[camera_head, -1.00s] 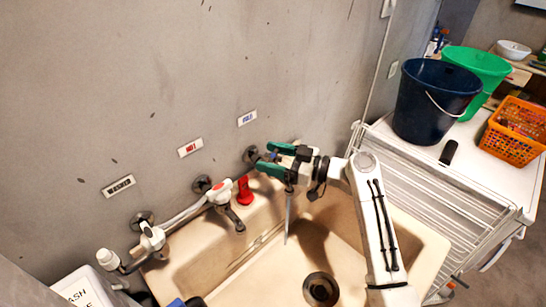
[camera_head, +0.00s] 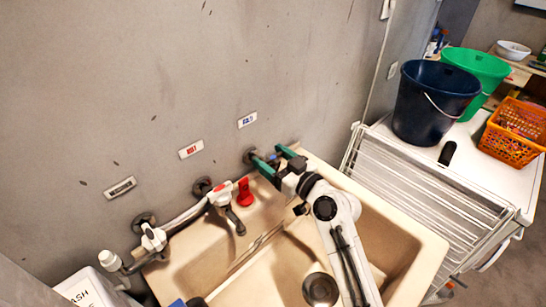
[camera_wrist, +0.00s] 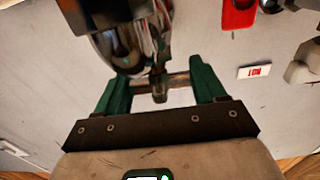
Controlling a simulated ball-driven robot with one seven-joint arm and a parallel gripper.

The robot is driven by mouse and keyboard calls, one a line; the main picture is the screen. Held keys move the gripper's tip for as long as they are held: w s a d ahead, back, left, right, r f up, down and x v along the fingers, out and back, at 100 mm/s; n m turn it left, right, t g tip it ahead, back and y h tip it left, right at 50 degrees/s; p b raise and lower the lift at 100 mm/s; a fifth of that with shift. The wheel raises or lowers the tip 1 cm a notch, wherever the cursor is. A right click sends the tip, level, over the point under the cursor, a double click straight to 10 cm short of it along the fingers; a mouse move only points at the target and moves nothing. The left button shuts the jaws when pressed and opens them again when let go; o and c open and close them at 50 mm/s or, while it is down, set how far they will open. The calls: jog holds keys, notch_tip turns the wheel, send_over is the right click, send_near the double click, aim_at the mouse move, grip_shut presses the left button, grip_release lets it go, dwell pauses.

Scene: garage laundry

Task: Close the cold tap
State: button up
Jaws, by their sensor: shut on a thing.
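The cold tap (camera_head: 251,156) is on the wall below the blue-lettered label (camera_head: 247,119), at the back of the beige sink (camera_head: 425,245). In the head view my gripper (camera_head: 277,162) with green fingers covers most of it. In the wrist view my gripper (camera_wrist: 160,86) has one green finger on each side of a small bar-like tap part (camera_wrist: 177,80). It is shut on this part, which appears to be the handle. The shiny metal tap body (camera_wrist: 125,45) shows just beyond. My arm hides the spout and any water below it in the head view.
Another tap (camera_head: 152,238) is farther left. A white drying rack (camera_head: 430,190), a dark blue bucket (camera_head: 435,100) and an orange basket (camera_head: 515,130) are on the right.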

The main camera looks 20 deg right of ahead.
jog(key=shift+r, duration=0.25)
jog(key=o, duration=1)
jog(key=shift+f, duration=0.15)
jog(key=shift+o, duration=0.2)
jog(key=b+v, duration=0.3)
jog(key=v, duration=0.7)
jog(key=shift+s, duration=0.35)
jog(key=shift+d, duration=0.1)
